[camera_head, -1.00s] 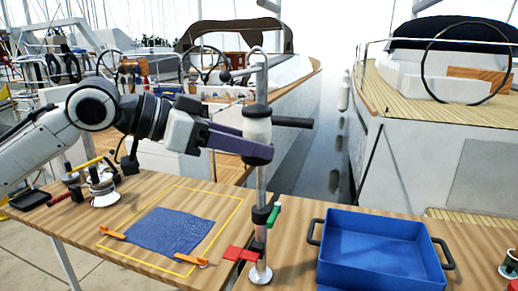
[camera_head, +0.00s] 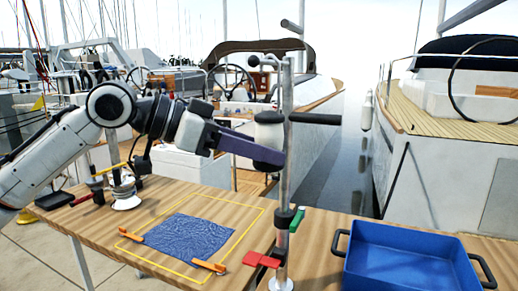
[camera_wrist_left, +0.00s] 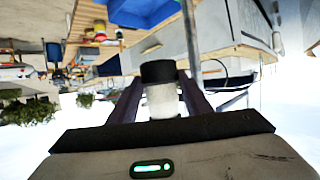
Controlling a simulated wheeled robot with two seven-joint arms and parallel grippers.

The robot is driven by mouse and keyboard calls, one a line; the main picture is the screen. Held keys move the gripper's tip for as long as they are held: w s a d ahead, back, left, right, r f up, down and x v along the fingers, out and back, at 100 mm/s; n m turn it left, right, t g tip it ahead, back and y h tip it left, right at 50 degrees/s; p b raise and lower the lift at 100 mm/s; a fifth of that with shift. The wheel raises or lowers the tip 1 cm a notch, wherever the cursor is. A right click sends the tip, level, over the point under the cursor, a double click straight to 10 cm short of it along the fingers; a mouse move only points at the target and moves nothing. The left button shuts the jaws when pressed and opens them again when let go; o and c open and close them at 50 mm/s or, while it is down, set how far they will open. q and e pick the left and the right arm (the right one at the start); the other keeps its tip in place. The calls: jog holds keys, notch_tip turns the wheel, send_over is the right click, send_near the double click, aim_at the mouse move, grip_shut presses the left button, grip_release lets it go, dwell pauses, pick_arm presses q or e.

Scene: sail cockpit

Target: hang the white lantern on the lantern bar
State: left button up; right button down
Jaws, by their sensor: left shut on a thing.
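The white lantern (camera_head: 268,132) hangs upright in my left gripper (camera_head: 264,150), whose dark purple fingers are shut on it. It is just left of the metal pole (camera_head: 284,185), high above the table; I cannot tell whether they touch. In the left wrist view the lantern (camera_wrist_left: 161,100), with a black end, sits between both fingers, and the pole (camera_wrist_left: 190,45) is close by. My right gripper is not in view.
A blue tray (camera_head: 405,262) with black handles stands right of the pole. A blue cloth (camera_head: 188,236) with orange clips (camera_head: 209,267) lies left, inside a yellow outline. A red clamp (camera_head: 262,260) is at the pole's foot. A dark bar (camera_head: 318,118) shows right of the pole.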

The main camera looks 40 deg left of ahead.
pick_arm(q)
jog(key=o, duration=1.2)
jog(key=shift+o, duration=0.2)
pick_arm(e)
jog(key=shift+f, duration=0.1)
pick_arm(q)
jog(key=shift+s+a, duration=0.1)
jog(key=b+v, duration=0.4)
jog(key=v, duration=0.6)
jog(key=shift+b, duration=0.35)
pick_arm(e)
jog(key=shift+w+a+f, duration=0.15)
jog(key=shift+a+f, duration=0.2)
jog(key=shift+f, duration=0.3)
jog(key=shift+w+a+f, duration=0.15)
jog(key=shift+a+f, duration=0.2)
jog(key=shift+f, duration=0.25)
pick_arm(q)
jog(key=shift+s, duration=0.1)
